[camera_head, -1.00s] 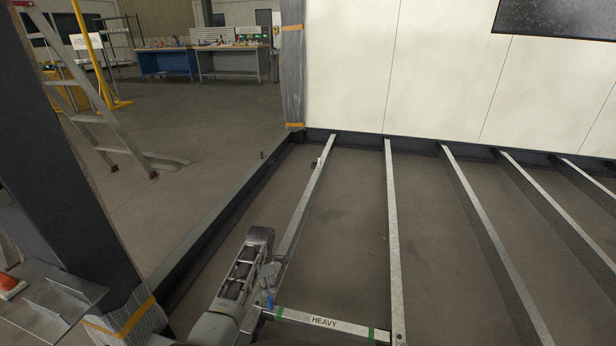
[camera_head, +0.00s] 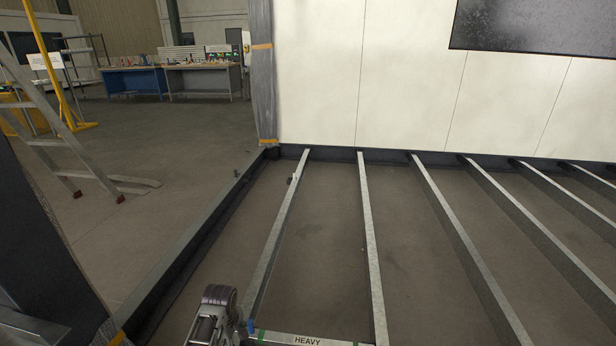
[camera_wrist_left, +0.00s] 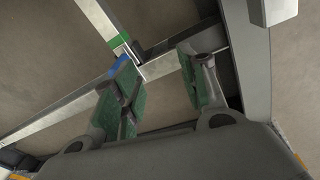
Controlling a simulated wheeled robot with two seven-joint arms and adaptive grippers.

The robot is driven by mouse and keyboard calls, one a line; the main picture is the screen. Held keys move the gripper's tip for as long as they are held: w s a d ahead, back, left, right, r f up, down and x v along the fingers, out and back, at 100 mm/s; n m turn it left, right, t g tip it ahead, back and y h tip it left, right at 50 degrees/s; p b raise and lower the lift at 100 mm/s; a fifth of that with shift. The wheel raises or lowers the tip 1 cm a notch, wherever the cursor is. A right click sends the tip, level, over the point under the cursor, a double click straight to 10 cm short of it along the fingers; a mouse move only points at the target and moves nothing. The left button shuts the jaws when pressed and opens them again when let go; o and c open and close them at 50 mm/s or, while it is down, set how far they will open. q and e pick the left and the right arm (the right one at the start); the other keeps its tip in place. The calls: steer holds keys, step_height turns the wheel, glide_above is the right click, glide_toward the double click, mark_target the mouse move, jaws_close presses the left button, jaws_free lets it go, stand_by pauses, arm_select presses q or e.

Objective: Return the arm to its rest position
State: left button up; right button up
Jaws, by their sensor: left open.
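My left arm (camera_head: 212,318) shows at the bottom of the head view, left of the middle. Its gripper is largely hidden there. In the left wrist view my left gripper (camera_wrist_left: 162,66) is open, with two green-padded fingers apart and nothing held between them. Beyond the fingers is a metal crossbar with green and blue marks (camera_wrist_left: 112,45), near where it meets a long floor beam (camera_wrist_left: 52,112). The crossbar labelled HEAVY (camera_head: 285,339) shows at the bottom of the head view. I cannot tell whether the fingers touch the metal. My right gripper is not in view.
Several parallel floor beams (camera_head: 370,240) run toward a white wall panel (camera_head: 400,80). A dark post (camera_head: 45,265) stands at left, close to my arm. A ladder (camera_head: 50,150) and workbenches (camera_head: 205,79) stand beyond. Bare floor lies between the beams.

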arm_select(q)
steer(key=s+r+m, duration=0.4)
steer(key=s+m, duration=0.1)
steer(key=s, duration=0.2)
steer(key=s+d+r+m+t, duration=0.1)
steer(key=s+r+m, duration=0.3)
steer(key=s, duration=0.3)
steer(key=s+r+m+t, duration=0.1)
steer(key=s+r+m, duration=0.3)
steer(key=s+m, duration=0.3)
steer(key=shift+d+r+p, duration=0.15)
steer(key=shift+r+p, duration=0.15)
steer(key=shift+p, duration=0.1)
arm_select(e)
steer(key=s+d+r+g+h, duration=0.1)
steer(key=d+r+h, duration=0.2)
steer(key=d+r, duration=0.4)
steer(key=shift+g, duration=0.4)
arm_select(q)
steer(key=shift+w+f+p, duration=0.2)
steer(key=shift+f+p, duration=0.15)
steer(key=shift+p, duration=0.7)
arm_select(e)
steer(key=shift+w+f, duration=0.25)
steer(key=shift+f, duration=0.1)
